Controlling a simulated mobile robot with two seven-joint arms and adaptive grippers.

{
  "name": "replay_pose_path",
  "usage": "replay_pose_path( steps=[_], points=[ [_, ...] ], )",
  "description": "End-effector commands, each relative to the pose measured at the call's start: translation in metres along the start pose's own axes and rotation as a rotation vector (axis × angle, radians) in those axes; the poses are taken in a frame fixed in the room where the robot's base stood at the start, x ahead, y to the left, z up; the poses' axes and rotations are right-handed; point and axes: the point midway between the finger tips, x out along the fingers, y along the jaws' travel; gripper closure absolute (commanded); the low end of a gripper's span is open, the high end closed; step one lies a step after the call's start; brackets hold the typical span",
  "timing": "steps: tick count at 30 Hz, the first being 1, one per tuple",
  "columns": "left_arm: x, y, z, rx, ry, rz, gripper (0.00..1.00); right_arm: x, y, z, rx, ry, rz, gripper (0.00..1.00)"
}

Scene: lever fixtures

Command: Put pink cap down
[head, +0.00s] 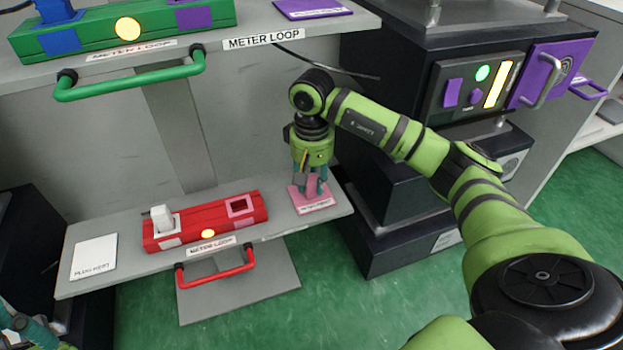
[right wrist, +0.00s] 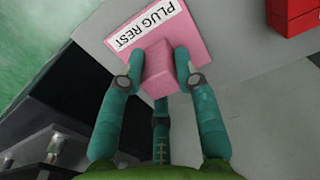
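The pink cap (right wrist: 158,68) is a small block between the teal fingers of my right gripper (right wrist: 158,75), which look closed against its sides. In the right wrist view it is at the pink plug-rest plate (right wrist: 196,38); whether it touches the plate is hard to tell. In the head view my right gripper (head: 311,184) points down over the pink plate (head: 323,203), on the right end of the lower shelf, and its fingers mostly hide the cap. Part of my left arm's end (head: 20,325) shows at the lower left corner, too cut off to read.
Left of the pink plate, a red meter-loop block (head: 205,220) holds a white plug (head: 162,217) and a pink-framed socket (head: 240,205). A red handle (head: 216,270) sits in front. A white plate (head: 94,257) lies at far left. A dark cabinet (head: 395,190) stands close on the right.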

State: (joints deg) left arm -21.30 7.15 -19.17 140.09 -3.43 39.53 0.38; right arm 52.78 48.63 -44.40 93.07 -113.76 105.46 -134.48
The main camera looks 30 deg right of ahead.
Motion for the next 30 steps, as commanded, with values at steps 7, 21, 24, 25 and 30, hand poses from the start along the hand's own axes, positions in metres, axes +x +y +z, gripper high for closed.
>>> replay_pose_path(
  steps=[7,21,24,25,30],
  points=[
    [0.0,0.0,0.0,0.0,-0.001,0.0,1.0,0.0,0.0,0.0,0.001,0.0,0.0,0.47],
    [0.015,0.01,0.011,-0.001,-0.137,0.028,1.0,-0.053,0.0,-0.001,0.001,0.003,-0.001,0.47],
    [0.017,0.013,0.014,-0.001,-0.175,0.035,1.0,-0.067,0.0,-0.001,0.001,0.002,0.0,0.47],
    [0.017,0.014,0.015,0.0,-0.183,0.037,1.0,-0.07,0.0,-0.001,0.001,0.002,0.0,0.47],
    [0.017,0.016,0.018,0.002,-0.21,0.044,1.0,-0.072,-0.011,0.006,0.003,-0.016,-0.029,0.47]
  ],
)
